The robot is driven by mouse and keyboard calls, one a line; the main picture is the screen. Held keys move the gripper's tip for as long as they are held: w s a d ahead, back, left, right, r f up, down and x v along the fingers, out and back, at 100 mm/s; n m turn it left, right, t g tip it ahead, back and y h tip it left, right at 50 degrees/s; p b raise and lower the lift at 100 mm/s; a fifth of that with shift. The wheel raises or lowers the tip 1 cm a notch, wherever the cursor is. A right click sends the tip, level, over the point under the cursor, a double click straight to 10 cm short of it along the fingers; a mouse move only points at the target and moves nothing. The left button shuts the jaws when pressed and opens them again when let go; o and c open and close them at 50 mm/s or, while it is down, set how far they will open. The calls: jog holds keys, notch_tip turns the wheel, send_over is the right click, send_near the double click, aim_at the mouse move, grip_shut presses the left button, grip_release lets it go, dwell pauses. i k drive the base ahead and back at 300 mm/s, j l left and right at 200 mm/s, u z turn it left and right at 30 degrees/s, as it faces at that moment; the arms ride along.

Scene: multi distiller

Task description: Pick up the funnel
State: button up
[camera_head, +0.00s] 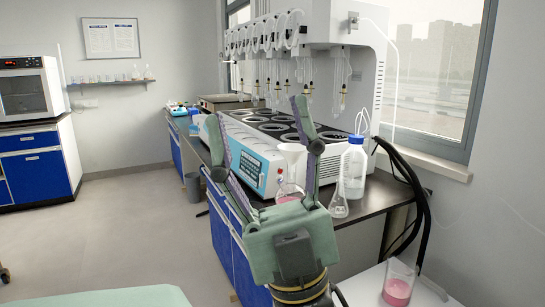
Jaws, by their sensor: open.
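The white funnel (291,153) is on the dark bench, in front of the distiller. It is wide at the top and narrows downward. A small flask with pink liquid (287,193) shows just below it, and the funnel seems to sit in its mouth. My gripper (257,114) is open and empty, with its fingers spread and pointing up in the picture. In this view the funnel appears between the fingers, and the right finger overlaps its right side. How far the fingers are from the funnel in depth, I cannot tell.
The distiller (262,165) stands behind the funnel. To the right are a clear conical flask (339,200) and a blue-capped bottle (353,168) with tubing. A beaker of pink liquid (398,287) is on a white surface at lower right.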

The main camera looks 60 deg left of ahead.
aim_at(292, 152)
jog(key=j+u, duration=0.1)
jog(key=u, duration=0.35)
jog(key=j+u, duration=0.1)
jog(key=u, duration=0.35)
jog(key=i+u, duration=0.1)
jog(key=u, duration=0.35)
jog(key=i+j, duration=0.35)
